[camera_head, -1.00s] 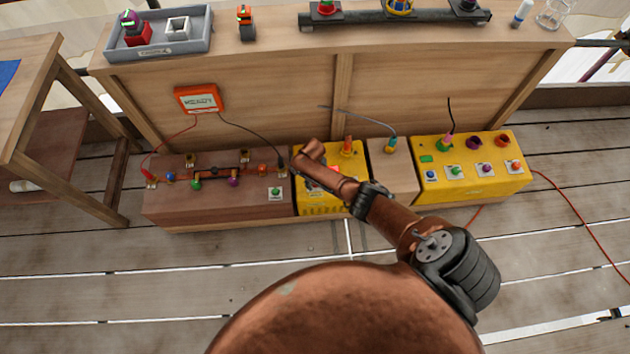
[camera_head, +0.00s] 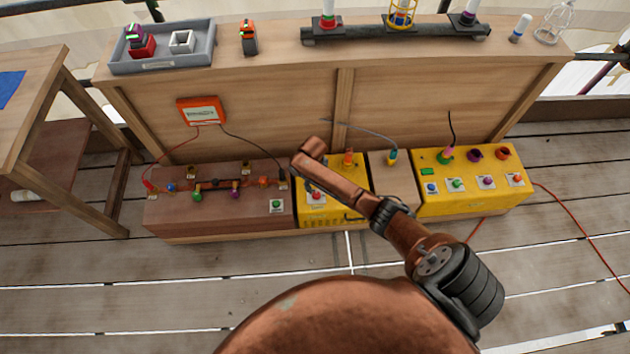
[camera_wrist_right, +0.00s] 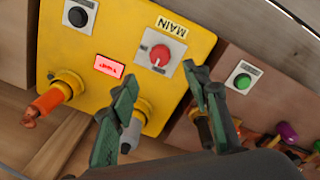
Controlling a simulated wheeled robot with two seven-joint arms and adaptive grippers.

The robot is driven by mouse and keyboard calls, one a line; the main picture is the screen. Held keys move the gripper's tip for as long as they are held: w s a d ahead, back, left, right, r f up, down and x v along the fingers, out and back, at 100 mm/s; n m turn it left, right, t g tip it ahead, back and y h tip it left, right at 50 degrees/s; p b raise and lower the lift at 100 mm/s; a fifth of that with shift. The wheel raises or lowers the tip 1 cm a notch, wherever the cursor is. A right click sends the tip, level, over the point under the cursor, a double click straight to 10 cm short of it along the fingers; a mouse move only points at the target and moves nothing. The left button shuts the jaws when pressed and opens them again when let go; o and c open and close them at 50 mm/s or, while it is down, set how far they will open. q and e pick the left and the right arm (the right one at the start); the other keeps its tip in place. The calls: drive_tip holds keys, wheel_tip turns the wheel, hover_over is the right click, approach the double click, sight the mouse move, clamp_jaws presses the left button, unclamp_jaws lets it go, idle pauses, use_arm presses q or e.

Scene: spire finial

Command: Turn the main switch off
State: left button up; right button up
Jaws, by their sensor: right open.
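The main switch (camera_wrist_right: 160,56) is a round red knob on a pale square plate, beside a MAIN label (camera_wrist_right: 171,26) on the yellow box (camera_wrist_right: 75,30). A white mark on the knob points toward the picture's bottom. In the head view the switch (camera_head: 316,196) shows just beside my right forearm. My right gripper (camera_wrist_right: 165,82) is open and empty, its two green-padded fingers spread below the knob in the wrist picture and apart from it. In the head view the forearm hides the gripper. A red lit display (camera_wrist_right: 109,66) glows beside the switch. My left gripper is out of view.
Next to the switch are an orange-tipped connector (camera_wrist_right: 55,98) and a grey one (camera_wrist_right: 132,132). A green button (camera_wrist_right: 242,81) sits on the neighbouring brown box (camera_head: 220,210). Another yellow box (camera_head: 470,195) stands to the right. Behind is a wooden bench (camera_head: 430,95).

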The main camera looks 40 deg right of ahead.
drive_tip(key=shift+r, duration=1.25)
drive_tip(key=shift+a, duration=0.1)
